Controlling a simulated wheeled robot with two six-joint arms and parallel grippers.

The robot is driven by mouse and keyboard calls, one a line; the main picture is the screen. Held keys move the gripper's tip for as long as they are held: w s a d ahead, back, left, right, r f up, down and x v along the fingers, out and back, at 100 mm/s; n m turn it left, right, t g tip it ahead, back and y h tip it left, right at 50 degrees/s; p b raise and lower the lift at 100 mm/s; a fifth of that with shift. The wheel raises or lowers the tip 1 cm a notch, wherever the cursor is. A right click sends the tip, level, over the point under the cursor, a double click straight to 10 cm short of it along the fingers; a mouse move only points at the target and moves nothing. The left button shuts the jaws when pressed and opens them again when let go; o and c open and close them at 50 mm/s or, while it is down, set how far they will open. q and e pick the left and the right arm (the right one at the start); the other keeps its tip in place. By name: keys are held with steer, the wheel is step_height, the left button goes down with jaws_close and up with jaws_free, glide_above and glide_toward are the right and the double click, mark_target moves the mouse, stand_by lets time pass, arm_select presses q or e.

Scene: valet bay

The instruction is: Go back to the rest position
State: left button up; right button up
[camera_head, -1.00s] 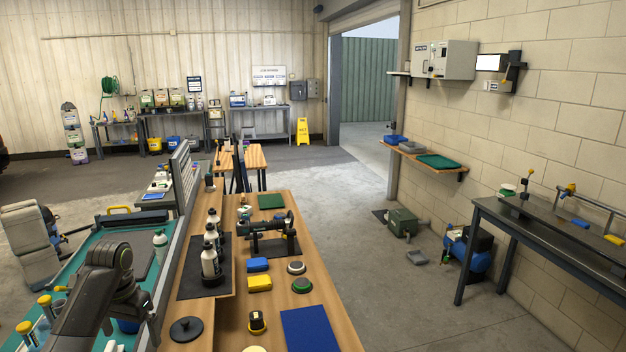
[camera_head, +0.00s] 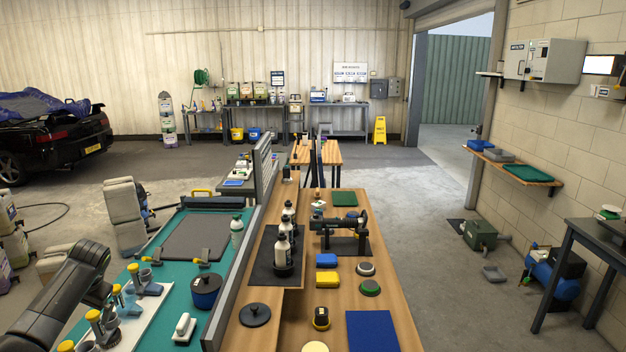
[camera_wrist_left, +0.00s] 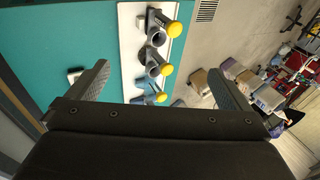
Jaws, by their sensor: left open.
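My left arm (camera_head: 62,296) comes in from the left in the head view, over the left part of the teal bench top (camera_head: 168,280). Its gripper end is dark and mostly hidden behind the wrist. In the left wrist view my left gripper (camera_wrist_left: 160,68) has its two fingers wide apart with nothing between them. Below it lie the teal top and a white tray with several yellow-topped holders (camera_wrist_left: 153,62). My right gripper is not in either view.
A grey divider (camera_head: 237,275) separates the teal bench from the wooden bench (camera_head: 395,285), which holds bottles, sponges and a polisher (camera_head: 340,224). A blue pot (camera_head: 206,292) and white brush (camera_head: 184,327) sit on the teal top. Open floor (camera_head: 415,195) lies right.

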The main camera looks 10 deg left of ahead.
arm_select(q)
steer(key=s+a+f+m+y, duration=0.1)
steer(key=s+a+f+y, duration=0.2)
steer(key=s+a+f, duration=1.05)
steer(key=s+a+f+m+t, duration=0.1)
steer(key=s+f+m, duration=0.15)
steer(key=s, duration=0.65)
steer(key=s+a+f+m, duration=0.1)
steer(key=s+f, duration=0.3)
steer(key=s, duration=0.4)
steer(key=s+a+f+m+t, duration=0.1)
steer(key=s+a+f, duration=0.15)
steer(key=s, duration=0.65)
steer(key=s+d+f+n+g+h, duration=0.1)
steer(key=s+d+f+n+h, duration=0.15)
steer(key=d+f, duration=1.9)
steer(key=s+d+f+n+h+b, duration=0.1)
steer(key=d+f+h, duration=0.3)
steer(key=d, duration=1.4)
steer(key=d+f+h, duration=0.2)
steer(key=d+f, duration=0.4)
steer(key=d, duration=1.2)
step_height(320, 180, down, 14)
steer(key=b, duration=1.3)
steer(key=shift+s+a+r+b, duration=0.15)
steer(key=shift+a+b, duration=0.15)
steer(key=shift+a, duration=0.15)
